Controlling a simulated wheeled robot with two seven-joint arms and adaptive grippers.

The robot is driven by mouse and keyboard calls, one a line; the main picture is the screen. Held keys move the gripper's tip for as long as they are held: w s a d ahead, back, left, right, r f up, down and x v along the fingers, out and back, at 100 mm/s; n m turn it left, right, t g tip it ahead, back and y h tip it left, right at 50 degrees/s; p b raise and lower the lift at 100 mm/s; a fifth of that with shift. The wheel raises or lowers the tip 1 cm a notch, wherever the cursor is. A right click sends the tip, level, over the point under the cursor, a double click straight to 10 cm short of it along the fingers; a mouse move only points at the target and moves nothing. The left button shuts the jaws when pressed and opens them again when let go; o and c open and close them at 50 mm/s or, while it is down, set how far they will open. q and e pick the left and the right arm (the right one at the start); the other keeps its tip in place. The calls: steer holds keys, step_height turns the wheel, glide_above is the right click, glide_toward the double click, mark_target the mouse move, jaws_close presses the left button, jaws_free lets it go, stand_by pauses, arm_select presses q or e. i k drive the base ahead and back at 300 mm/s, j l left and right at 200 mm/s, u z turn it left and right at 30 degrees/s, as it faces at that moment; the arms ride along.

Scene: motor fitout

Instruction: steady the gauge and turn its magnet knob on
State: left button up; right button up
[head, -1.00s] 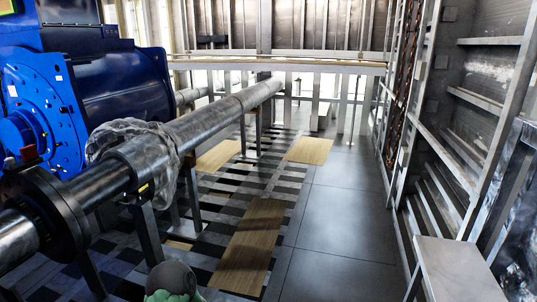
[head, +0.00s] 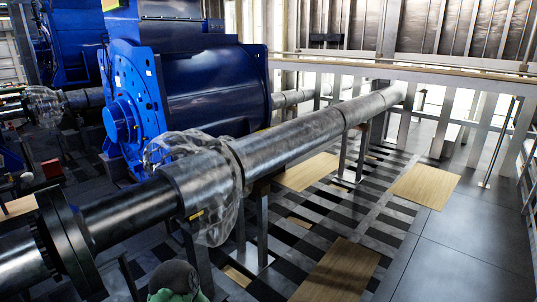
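I cannot make out the gauge or its magnet knob for certain. A small red block (head: 52,168) shows at the left edge, beyond the large shaft flange (head: 68,240); it is too small to tell what it is. The thick grey shaft (head: 290,133) runs from the lower left to the upper right, with a crumpled clear wrap (head: 222,218) around it. Neither of my grippers can be made out in the head view.
A big blue motor (head: 205,90) stands behind the shaft, and another blue machine (head: 70,50) stands at the far left. Steel posts (head: 262,225) hold up the shaft. Wooden boards (head: 335,272) lie on the checkered floor. Dark floor at the right is clear.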

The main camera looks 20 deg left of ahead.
mark_target(28, 177)
steer(key=i+j+u, duration=0.15)
steer(key=i+u, duration=0.3)
steer(key=i+j+u, duration=0.1)
steer(key=i+u, duration=0.2)
steer(key=u, duration=0.15)
steer(key=i+l+u, duration=0.1)
steer(key=i+u, duration=0.35)
steer(key=i+l+u, duration=0.2)
steer(key=u, duration=0.25)
steer(key=i+l, duration=0.05)
